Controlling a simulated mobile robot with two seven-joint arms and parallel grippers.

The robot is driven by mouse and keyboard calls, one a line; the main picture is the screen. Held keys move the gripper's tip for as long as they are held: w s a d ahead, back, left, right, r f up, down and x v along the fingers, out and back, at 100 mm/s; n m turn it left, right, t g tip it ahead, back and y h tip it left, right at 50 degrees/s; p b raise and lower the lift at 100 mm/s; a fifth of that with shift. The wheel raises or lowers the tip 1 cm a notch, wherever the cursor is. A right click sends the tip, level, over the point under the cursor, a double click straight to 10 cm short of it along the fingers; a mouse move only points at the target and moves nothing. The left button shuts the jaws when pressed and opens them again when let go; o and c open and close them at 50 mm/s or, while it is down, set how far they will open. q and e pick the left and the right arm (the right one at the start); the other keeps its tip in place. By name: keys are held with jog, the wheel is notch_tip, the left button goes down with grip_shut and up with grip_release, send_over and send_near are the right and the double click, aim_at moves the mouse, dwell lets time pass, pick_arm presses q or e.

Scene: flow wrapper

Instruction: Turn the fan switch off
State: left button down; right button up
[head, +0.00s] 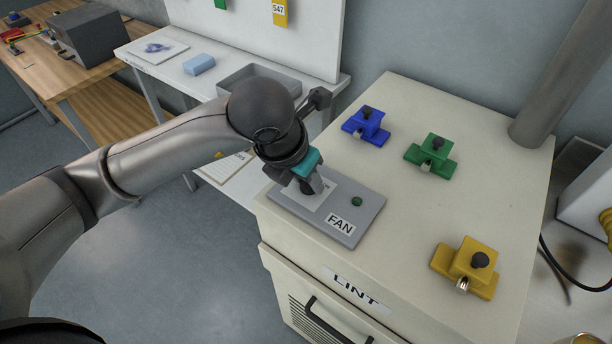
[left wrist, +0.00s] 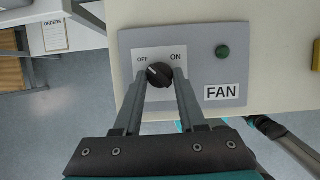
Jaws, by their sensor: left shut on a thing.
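The grey fan panel (head: 357,228) lies on the front left corner of a cream cabinet top, with a FAN label and a dark green lamp (head: 357,201). In the left wrist view, the black round fan switch (left wrist: 159,74) sits on a white plate marked OFF at left and ON at right. Its pale pointer mark appears to face up and left, toward OFF. My left gripper (head: 309,190) is over the panel, and in the left wrist view its fingers (left wrist: 160,78) are shut on the switch from both sides.
Blue (head: 366,125), green (head: 431,152) and yellow (head: 466,267) clamp-like blocks with black knobs stand on the cabinet top (head: 400,215). A grey post (head: 560,75) rises at its back right. A white table with a grey tray (head: 262,82) stands behind left.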

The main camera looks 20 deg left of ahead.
pick_arm(q)
jog(key=shift+c, duration=2.4)
grip_release()
jog(key=p+v, duration=0.2)
jog(key=v, duration=1.3)
